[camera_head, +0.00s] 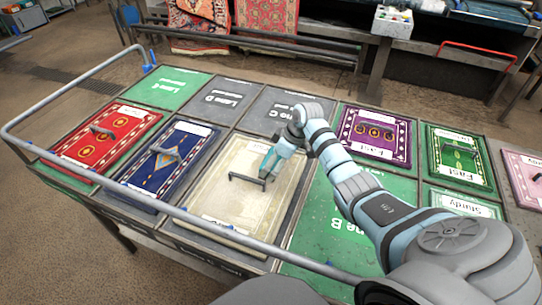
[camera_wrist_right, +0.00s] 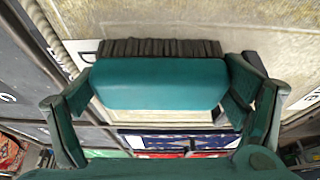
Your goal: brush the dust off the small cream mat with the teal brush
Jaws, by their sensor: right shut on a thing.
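The cream mat (camera_head: 222,205) lies in a dark-framed bay near the middle of the table, with a white label along its near edge and another at its far edge. Its surface looks mottled; I cannot make out separate dust. My right gripper (camera_head: 269,171) is over the mat's right half. In the right wrist view my right gripper (camera_wrist_right: 160,95) is shut on the teal brush (camera_wrist_right: 160,83), one finger at each end. The brush's dark bristles (camera_wrist_right: 160,47) point toward the cream surface; I cannot tell whether they touch. My left gripper is not in view.
A dark bar-shaped handle (camera_head: 246,179) stands on the cream mat beside my gripper. Red (camera_head: 80,150) and blue (camera_head: 140,180) mats lie to the left, purple (camera_head: 390,125) and green ones to the right. A grey rail (camera_head: 200,218) crosses the near side. Green and grey bays are bare.

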